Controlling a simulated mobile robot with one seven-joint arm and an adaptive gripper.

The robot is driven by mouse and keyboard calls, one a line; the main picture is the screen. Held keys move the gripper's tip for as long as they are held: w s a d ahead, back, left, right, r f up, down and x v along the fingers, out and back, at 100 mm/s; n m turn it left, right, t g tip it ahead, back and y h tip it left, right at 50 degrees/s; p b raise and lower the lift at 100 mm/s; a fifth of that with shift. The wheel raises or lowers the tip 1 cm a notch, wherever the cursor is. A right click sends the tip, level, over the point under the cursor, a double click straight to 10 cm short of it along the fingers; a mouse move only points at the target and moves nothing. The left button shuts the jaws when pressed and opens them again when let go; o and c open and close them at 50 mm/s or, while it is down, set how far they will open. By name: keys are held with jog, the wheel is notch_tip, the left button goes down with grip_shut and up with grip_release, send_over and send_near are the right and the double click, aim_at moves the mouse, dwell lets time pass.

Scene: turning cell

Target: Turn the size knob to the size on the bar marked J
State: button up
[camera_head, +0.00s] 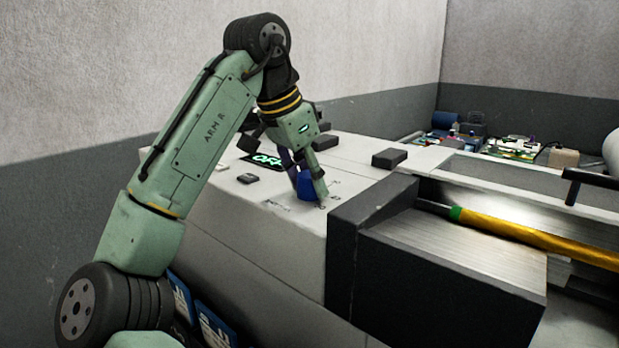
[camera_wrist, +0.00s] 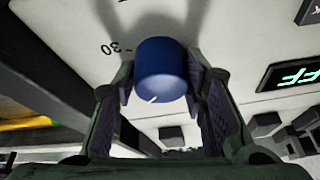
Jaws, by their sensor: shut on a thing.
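The size knob (camera_head: 304,186) is a blue round knob on top of the pale machine housing. It also shows in the wrist view (camera_wrist: 163,68), with a short white mark at its lower edge. A printed "30" stands beside it there; other labels are too small or hidden to read. My gripper (camera_head: 308,192) points down onto the housing, shut on the knob with one finger on each side. Its dark-padded fingers show in the wrist view (camera_wrist: 164,85). A yellow bar (camera_head: 530,234) with a green band lies in the machine's channel; I see no letter J on it.
A green-lit display reading OFF (camera_head: 265,160) is behind the knob, and a small dark button (camera_head: 248,178) lies left of it. A dark block (camera_head: 389,158) stands to the right on the housing. A dark grey machine box (camera_head: 450,270) rises at the front right.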

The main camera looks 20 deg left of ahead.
jog(key=shift+m+h, duration=0.3)
jog(key=shift+m, duration=0.7)
jog(key=o, duration=1.1)
jog(key=shift+o, duration=0.2)
jog(key=shift+g, duration=0.3)
jog(key=shift+a+r, duration=0.1)
jog(key=v, duration=0.7)
jog(key=shift+r, duration=0.15)
